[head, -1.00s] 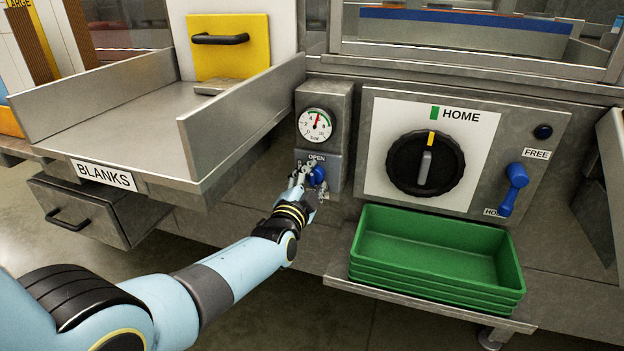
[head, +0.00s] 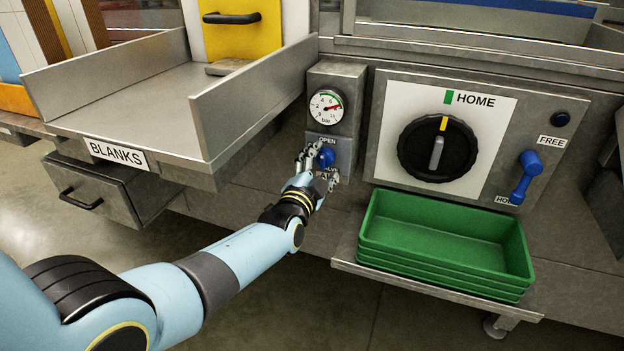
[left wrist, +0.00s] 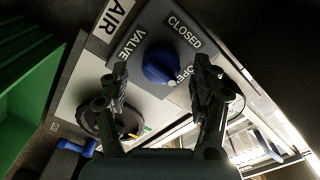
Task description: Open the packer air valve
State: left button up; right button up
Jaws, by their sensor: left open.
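The packer air valve is a round blue knob (head: 327,157) on a small grey panel under the pressure gauge (head: 326,108). In the left wrist view the knob (left wrist: 158,68) lies between the labels VALVE, CLOSED and OPEN. A small white mark shows at its edge beside OPEN. My left gripper (head: 316,166) is at the knob in the head view. In the left wrist view its two fingers (left wrist: 162,76) are spread on either side of the knob, apart from it as far as I can see. The gauge needle points to the upper right. My right gripper is not shown.
A black dial (head: 437,149) marked HOME and a blue lever (head: 525,178) are on the panel to the right. Stacked green trays (head: 445,262) stand below on a shelf. The metal BLANKS chute (head: 130,110) wall rises close left of my left gripper.

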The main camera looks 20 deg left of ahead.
pick_arm(q)
jog(key=s, duration=1.1)
jog(key=shift+d, duration=0.45)
jog(key=s+a+f+n+g+h, duration=0.15)
jog(key=s+f+g, duration=0.35)
jog(key=s+f, duration=0.85)
jog(key=s+a+f+g, duration=0.2)
jog(key=s+f+g, duration=0.2)
jog(key=s+f, duration=1)
jog(key=s+a+f+n+g, duration=0.1)
jog(key=s+f+n+g, duration=0.3)
jog(key=s, duration=0.8)
jog(key=s+a+f+n+g, duration=0.2)
jog(key=s+f, duration=0.4)
jog(key=s, duration=0.7)
jog(key=shift+s+a+f+n+g+y, duration=0.15)
jog(key=shift+s+f+n+g+y, duration=0.15)
jog(key=shift+n+g, duration=0.75)
